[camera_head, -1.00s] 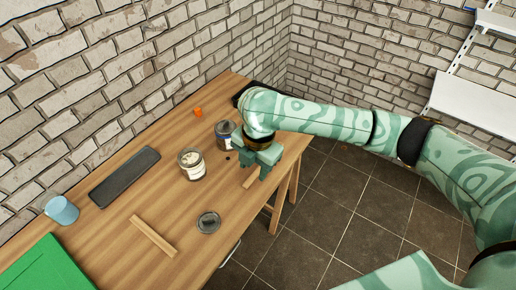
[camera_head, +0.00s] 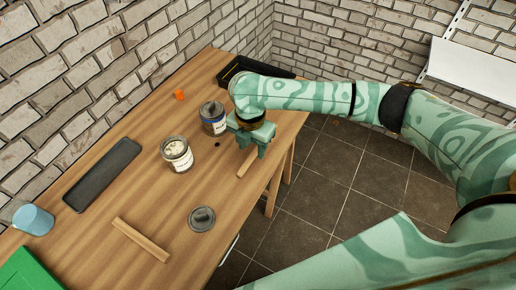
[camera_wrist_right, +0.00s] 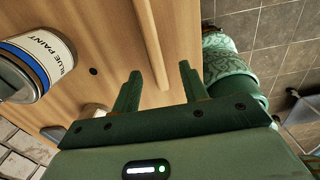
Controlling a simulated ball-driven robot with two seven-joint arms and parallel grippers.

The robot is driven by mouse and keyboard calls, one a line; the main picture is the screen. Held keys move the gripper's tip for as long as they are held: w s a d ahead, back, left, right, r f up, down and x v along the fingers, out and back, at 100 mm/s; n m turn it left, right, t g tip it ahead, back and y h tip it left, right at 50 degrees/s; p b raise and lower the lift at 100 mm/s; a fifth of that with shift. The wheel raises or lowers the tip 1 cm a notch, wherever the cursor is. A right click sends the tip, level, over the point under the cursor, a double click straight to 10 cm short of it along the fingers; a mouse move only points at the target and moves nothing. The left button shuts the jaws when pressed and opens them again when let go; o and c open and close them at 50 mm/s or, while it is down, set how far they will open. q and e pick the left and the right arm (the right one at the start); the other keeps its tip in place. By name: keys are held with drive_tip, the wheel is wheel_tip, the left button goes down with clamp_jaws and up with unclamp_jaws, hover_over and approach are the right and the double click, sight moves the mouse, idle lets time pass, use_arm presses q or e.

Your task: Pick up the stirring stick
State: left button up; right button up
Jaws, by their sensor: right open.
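A thin wooden stirring stick (camera_head: 247,164) lies on the table near its right edge, just below my right gripper (camera_head: 251,149). My right gripper (camera_wrist_right: 160,75) is open and empty, pointing down at the table. In the head view its fingers partly cover the stick's far end. My left gripper is not in view.
A blue paint can (camera_head: 213,120) stands close left of my right gripper, also in the wrist view (camera_wrist_right: 40,65). An open can (camera_head: 177,155), a lid (camera_head: 202,219), a wooden strip (camera_head: 141,239), a black tray (camera_head: 103,174) and a blue cup (camera_head: 34,220) are on the table (camera_head: 110,205).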

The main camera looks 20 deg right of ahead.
sight(250, 158)
drive_tip(key=f, duration=0.1)
drive_tip(key=f+b, duration=0.1)
drive_tip(key=f, duration=0.1)
drive_tip(key=f+b, duration=0.1)
drive_tip(key=f, duration=0.1)
drive_tip(key=shift+w+a, duration=0.15)
drive_tip(key=shift+w, duration=0.2)
drive_tip(key=shift+s+r, duration=0.1)
drive_tip(key=shift+r, duration=0.1)
drive_tip(key=shift+c, duration=0.6)
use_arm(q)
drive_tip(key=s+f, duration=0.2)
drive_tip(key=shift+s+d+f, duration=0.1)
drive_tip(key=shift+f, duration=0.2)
use_arm(e)
clamp_jaws()
